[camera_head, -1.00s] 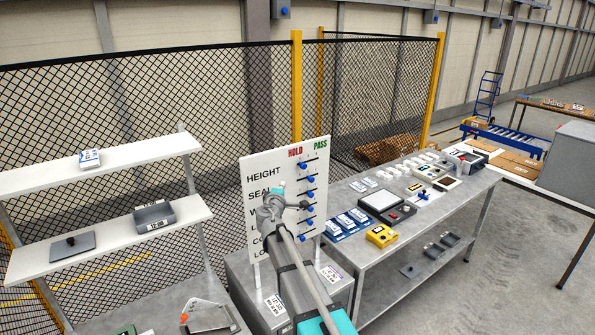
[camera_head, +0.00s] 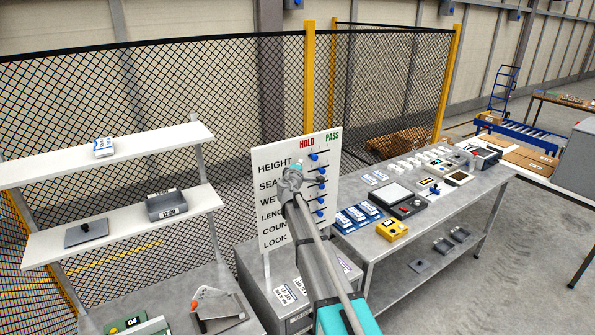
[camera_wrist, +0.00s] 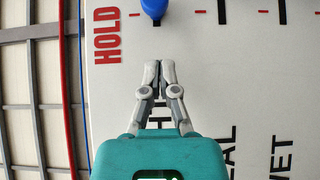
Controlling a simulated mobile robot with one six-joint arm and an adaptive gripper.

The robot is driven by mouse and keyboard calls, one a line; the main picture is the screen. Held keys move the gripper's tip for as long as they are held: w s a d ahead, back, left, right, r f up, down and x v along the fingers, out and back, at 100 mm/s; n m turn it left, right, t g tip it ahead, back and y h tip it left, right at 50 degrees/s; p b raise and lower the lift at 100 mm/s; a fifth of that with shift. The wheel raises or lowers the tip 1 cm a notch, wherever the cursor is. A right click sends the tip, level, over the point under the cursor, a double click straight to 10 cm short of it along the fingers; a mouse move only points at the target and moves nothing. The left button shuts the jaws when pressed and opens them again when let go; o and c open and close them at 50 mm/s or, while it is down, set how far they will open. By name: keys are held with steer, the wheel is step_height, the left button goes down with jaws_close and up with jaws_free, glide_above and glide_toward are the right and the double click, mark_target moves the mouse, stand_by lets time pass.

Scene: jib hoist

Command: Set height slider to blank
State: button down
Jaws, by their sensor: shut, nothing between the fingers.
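A white upright board (camera_head: 272,238) carries rows labelled HEIGHT, SEAL, WET and others, with HOLD and PASS headings at the top. The height slider (camera_head: 313,156) is a blue knob on the top track, near the HOLD side. In the wrist view its blue knob (camera_wrist: 152,8) is cut off by the top edge. My gripper (camera_head: 292,172) is in front of the board by the end of the HEIGHT label. In the wrist view my gripper (camera_wrist: 158,66) is shut and empty, its tips over bare board apart from the knob. My fingers partly hide the HEIGHT lettering.
More blue sliders (camera_head: 320,200) sit in the rows below. A grey cabinet (camera_head: 262,300) stands under the board. A metal table (camera_head: 395,250) with several devices is to the right, and white shelves (camera_head: 120,230) are to the left.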

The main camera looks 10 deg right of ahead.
mark_target(310, 157)
steer(key=shift+w+d, duration=0.25)
steer(key=shift+d, duration=0.35)
steer(key=shift+w+d, duration=0.3)
steer(key=shift+d, duration=0.3)
steer(key=shift+w+d, duration=0.25)
steer(key=shift+d, duration=0.35)
steer(key=shift+w+a, duration=0.1)
steer(key=shift+w, duration=0.05)
